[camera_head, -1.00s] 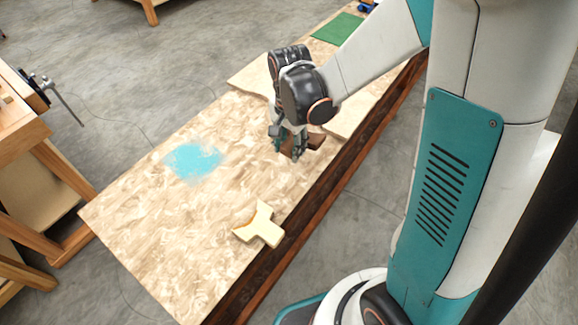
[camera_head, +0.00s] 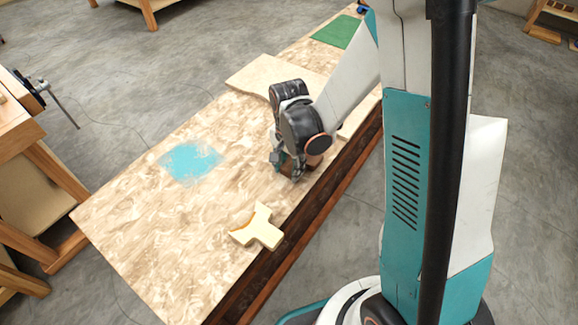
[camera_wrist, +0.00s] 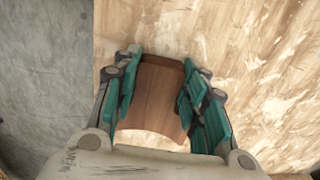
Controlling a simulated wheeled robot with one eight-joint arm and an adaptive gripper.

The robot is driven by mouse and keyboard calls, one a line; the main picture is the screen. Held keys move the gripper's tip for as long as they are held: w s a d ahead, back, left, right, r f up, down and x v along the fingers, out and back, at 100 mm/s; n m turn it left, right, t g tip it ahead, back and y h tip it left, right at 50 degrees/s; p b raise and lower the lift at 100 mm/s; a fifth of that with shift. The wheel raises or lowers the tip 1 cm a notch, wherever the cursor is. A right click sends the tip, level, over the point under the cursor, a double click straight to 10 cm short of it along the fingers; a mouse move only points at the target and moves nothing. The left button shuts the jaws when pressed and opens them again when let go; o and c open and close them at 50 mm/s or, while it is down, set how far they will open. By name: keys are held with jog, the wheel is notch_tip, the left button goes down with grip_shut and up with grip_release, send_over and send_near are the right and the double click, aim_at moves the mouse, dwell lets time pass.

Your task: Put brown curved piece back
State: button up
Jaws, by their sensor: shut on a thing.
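The brown curved piece (camera_wrist: 157,97) is between the teal fingers of my gripper (camera_wrist: 157,88) in the wrist view, with a finger against each side. My gripper is shut on it. In the head view my gripper (camera_head: 287,168) is low over the board, near its right edge, and mostly hides the piece. I cannot tell whether the piece touches the board. A pale cream Y-shaped block (camera_head: 259,229), with a brownish curved notch in its upper side, sits on the board, below and left of my gripper and apart from it.
The long wood-chip board (camera_head: 130,235) has a blue paint patch (camera_head: 190,161) left of my gripper. A paler board (camera_head: 256,76) lies behind my gripper and a green mat (camera_head: 337,30) at the far end. A wooden workbench (camera_head: 22,130) stands at the left.

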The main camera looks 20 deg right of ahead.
jog(key=shift+f, duration=0.15)
jog(key=o, duration=1.1)
jog(key=shift+c, duration=0.2)
notch_tip(320, 180, up, 12)
jog(key=p, duration=0.4)
jog(key=s+d+r+n+t, duration=0.3)
jog(key=s+r+n+t, duration=0.4)
jog(key=r, duration=0.9)
jog(key=shift+s+n, duration=1.9)
jog(key=shift+s, duration=0.95)
